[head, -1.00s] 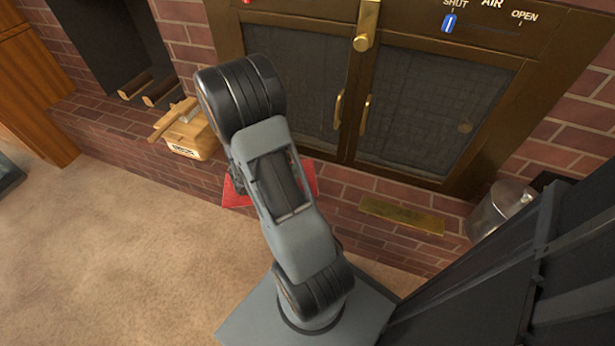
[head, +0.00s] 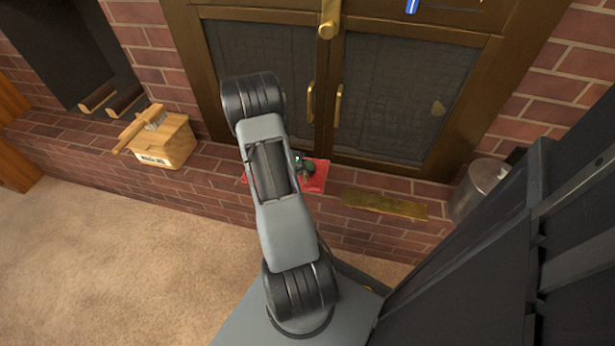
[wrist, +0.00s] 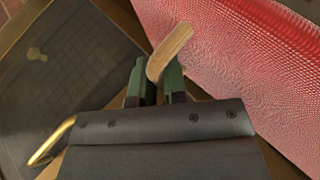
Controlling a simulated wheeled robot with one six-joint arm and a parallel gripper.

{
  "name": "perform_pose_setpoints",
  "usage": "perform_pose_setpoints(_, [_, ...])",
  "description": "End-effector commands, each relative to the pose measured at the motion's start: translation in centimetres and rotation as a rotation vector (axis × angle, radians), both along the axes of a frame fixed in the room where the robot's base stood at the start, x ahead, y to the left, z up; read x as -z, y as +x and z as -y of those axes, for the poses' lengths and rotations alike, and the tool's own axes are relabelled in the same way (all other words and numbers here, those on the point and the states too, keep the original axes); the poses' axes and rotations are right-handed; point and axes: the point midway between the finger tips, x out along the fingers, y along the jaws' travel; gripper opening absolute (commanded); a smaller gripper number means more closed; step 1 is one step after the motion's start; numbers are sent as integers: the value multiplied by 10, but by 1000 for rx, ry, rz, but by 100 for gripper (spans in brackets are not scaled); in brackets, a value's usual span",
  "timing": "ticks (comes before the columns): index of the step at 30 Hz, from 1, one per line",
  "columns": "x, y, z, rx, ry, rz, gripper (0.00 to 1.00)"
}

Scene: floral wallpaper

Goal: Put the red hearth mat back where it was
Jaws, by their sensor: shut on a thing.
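The red hearth mat (head: 316,180) shows partly behind my arm in the head view, at the brick ledge below the brass-framed doors. In the wrist view the mat (wrist: 260,70) fills the upper right, with a scaly red surface at a slant. My gripper (wrist: 157,82) has its green fingers shut on a tan tab (wrist: 170,48) that overlaps the mat's edge. In the head view my gripper (head: 305,166) is over the mat, partly hidden by my arm. I cannot tell whether the mat touches the ledge.
A wooden box (head: 165,143) stands on the ledge to the left. A brass plate (head: 385,205) lies to the right of the mat, with a metal bucket (head: 480,188) beyond it. The doors (head: 385,95) have brass handles close behind the mat. Carpet (head: 110,260) is clear at left.

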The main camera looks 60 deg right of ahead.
Motion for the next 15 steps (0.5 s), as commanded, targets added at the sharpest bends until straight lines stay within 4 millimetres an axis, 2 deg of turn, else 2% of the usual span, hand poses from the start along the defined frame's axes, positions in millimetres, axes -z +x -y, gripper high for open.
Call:
perform_pose_setpoints(11, [18,5,14,1,-1,1,0])
perform_pose_setpoints(15, [39,5,16,-1,1,-1,0])
